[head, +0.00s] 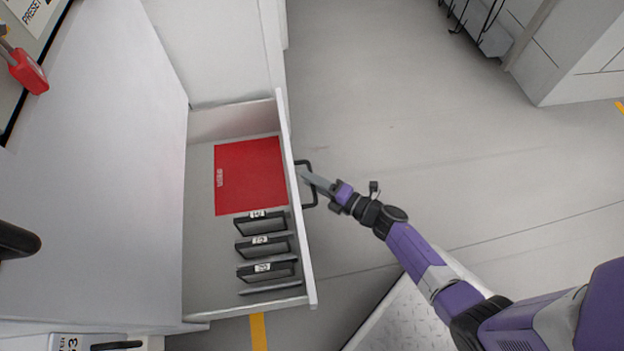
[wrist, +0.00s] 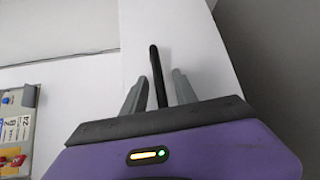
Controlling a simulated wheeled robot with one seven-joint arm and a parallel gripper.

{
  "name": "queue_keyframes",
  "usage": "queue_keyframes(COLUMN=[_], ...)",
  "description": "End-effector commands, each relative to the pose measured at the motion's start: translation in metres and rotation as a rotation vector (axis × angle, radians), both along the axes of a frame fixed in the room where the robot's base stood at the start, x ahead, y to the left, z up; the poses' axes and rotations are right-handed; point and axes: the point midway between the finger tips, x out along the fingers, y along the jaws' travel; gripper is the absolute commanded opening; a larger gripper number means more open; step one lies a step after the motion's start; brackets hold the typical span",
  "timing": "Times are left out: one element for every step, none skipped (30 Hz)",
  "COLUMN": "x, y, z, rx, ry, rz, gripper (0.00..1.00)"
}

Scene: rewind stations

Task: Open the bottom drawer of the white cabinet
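The white cabinet (head: 85,190) fills the left of the head view. One of its drawers (head: 200,210) is pulled well out, with its inside visible from above. Its black bar handle (head: 316,195) is on the outer face of the drawer front (head: 298,215). My gripper (head: 306,174) is at this handle. In the wrist view the handle (wrist: 158,75) stands between my two grey fingers (wrist: 158,88), with a visible gap on each side. The fingers are open around the bar. Whether this drawer is the lowest cannot be fully seen.
Inside the drawer lie a red folder (head: 250,175) and several black-framed items (head: 262,246) with white labels. A red padlock (head: 28,72) hangs at upper left. A tread-patterned plate (head: 410,318) is at lower middle. The grey floor (head: 430,120) right of the drawer is clear.

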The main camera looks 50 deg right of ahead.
Motion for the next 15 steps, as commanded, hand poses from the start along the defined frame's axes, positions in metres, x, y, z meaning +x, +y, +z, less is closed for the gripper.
queue_keyframes(x=[-0.003, -0.006, -0.010, -0.014, -0.019, -0.026, -0.031, -0.036, -0.042, -0.047, -0.052, -0.057, -0.061, -0.064, -0.068], y=[-0.001, -0.001, -0.002, -0.003, -0.003, -0.004, -0.005, -0.006, -0.007, -0.007, -0.008, -0.009, -0.009, -0.010, -0.010], z=[0.001, 0.001, 0.002, 0.003, 0.003, 0.004, 0.005, 0.006, 0.007, 0.008, 0.008, 0.009, 0.009, 0.010, 0.010], rx=[0.000, 0.000, 0.000, -0.001, -0.001, -0.001, 0.000, 0.000, 0.000, -0.001, -0.002, 0.000, 0.000, 0.001, 0.001], ry=[0.001, 0.001, 0.002, 0.003, 0.004, 0.005, 0.004, 0.004, 0.003, 0.004, 0.004, 0.003, 0.002, 0.002, 0.002], rz=[0.000, 0.000, -0.001, -0.001, -0.002, -0.002, -0.002, -0.002, -0.002, -0.002, 0.000, 0.000, 0.000, 0.000, 0.000], gripper=[0.34, 0.34, 0.34, 0.34, 0.34, 0.34, 0.34, 0.34, 0.34, 0.34, 0.34, 0.34, 0.34, 0.34, 0.34])
